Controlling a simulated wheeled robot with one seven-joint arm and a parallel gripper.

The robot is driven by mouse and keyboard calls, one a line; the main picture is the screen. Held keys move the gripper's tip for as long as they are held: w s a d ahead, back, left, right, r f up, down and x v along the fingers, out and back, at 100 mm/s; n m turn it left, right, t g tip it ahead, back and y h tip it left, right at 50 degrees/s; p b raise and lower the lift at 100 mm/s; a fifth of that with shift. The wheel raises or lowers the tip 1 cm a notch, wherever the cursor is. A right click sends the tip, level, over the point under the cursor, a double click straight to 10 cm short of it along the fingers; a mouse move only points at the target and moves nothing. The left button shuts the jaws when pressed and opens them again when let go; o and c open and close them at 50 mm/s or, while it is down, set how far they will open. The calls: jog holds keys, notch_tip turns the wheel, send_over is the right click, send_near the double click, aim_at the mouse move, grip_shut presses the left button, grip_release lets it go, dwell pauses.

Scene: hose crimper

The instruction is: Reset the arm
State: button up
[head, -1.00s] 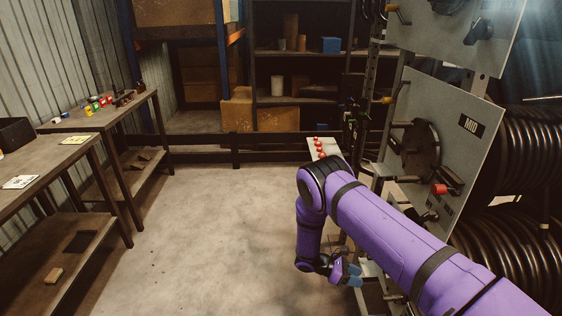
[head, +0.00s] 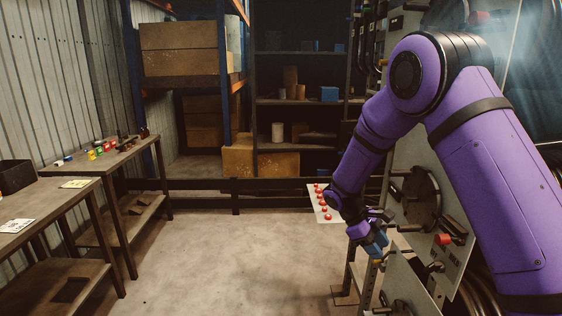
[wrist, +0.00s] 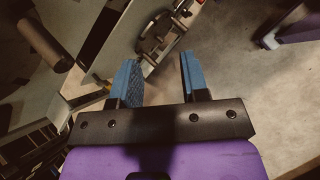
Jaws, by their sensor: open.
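My purple arm reaches in from the right in the head view and bends down at the elbow. My gripper (head: 375,245) hangs in front of the crimper's panel, left of the round dark die wheel (head: 421,198). In the wrist view my gripper (wrist: 158,82) shows two blue finger pads spread apart with nothing between them. A dark round fitting on the panel shows beyond the fingers in the wrist view (wrist: 155,38). My arm hides part of the panel in the head view.
A white plate with several red buttons (head: 326,205) stands just left of my forearm. A red-ended handle (head: 443,239) sticks out from the panel. Workbenches (head: 68,190) line the left wall. The middle floor (head: 230,255) is clear.

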jog(key=s+d+r+m+t+y, duration=0.25)
jog(key=s+r, duration=0.35)
jog(key=r, duration=0.5)
jog(key=s+d+r+m+t+y, duration=0.1)
jog(key=s+r+m+y, duration=0.15)
jog(key=s+r, duration=0.6)
jog(key=s+r+m+t+y, duration=0.1)
jog(key=s+r+m+t, duration=0.1)
jog(key=s, duration=0.7)
jog(key=s+r+m+t+y, duration=0.1)
jog(key=s+r+m+t, duration=0.1)
jog(key=s+r+t, duration=0.2)
jog(key=shift+s+d+r+m, duration=0.35)
jog(key=shift+s+r, duration=1)
jog(key=shift+s, duration=1)
jog(key=shift+a, duration=0.15)
